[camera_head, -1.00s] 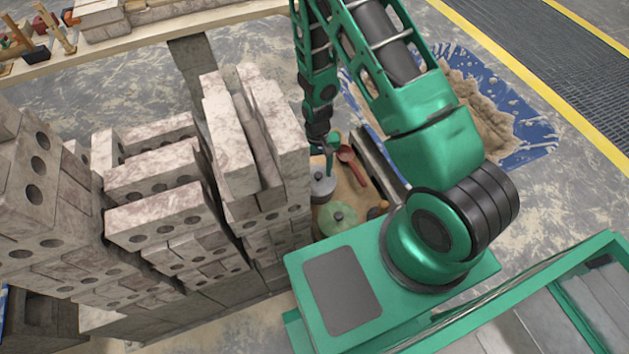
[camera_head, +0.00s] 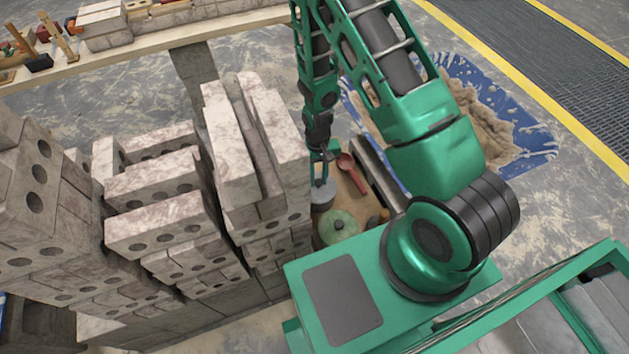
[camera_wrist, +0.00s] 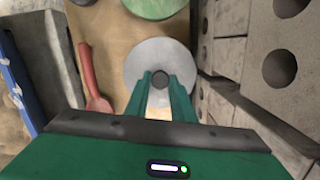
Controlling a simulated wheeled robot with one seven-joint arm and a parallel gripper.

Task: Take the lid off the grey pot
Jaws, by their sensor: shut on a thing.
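The grey pot's round grey lid (camera_wrist: 160,54) with its dark knob (camera_wrist: 160,78) is in the middle of the wrist view. My gripper (camera_wrist: 166,80) has its two green fingers on either side of the knob and is shut on it. In the head view the grey lid (camera_head: 323,194) shows small below my gripper (camera_head: 319,180), beside the brick stack. The pot's body is mostly hidden, and I cannot tell whether the lid rests on it.
A green lid (camera_head: 338,226) is close by the grey one. A red spoon-like tool (camera_wrist: 92,82) lies on the brown board (camera_wrist: 108,32). Tall brick stacks (camera_head: 265,150) stand close on one side. Sand on a blue sheet (camera_head: 530,135) lies beyond my arm.

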